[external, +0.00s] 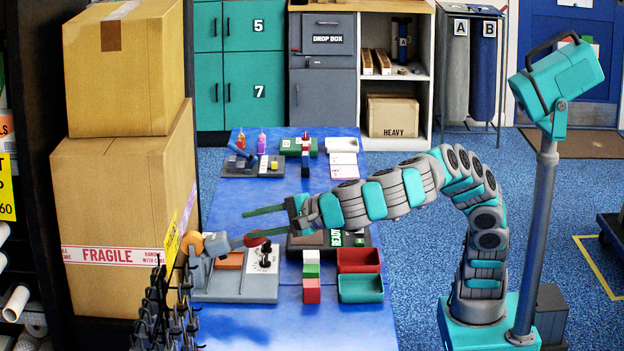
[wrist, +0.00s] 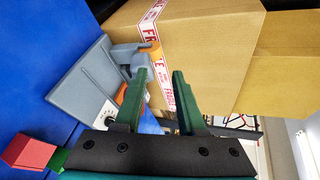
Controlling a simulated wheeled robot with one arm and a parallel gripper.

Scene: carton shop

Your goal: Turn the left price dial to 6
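A grey device (external: 235,287) stands at the near left of the blue table, with a white panel (external: 262,268) that carries a small dark knob (external: 265,252). I cannot tell whether this is the left price dial, and no setting is readable. In the wrist view the grey device (wrist: 85,85) is at left, and its marked white panel (wrist: 105,115) is partly hidden by a finger. My gripper (external: 252,225) is above and behind the device, pointing left. In the wrist view my gripper (wrist: 160,76) is open and empty, its two green fingers apart.
Two stacked cartons (external: 125,190) stand left of the table. Red and green trays (external: 360,288) and stacked coloured blocks (external: 312,270) are right of the device. Black hooks (external: 170,310) stand at the front left. Blue tabletop (external: 235,195) is clear behind my gripper.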

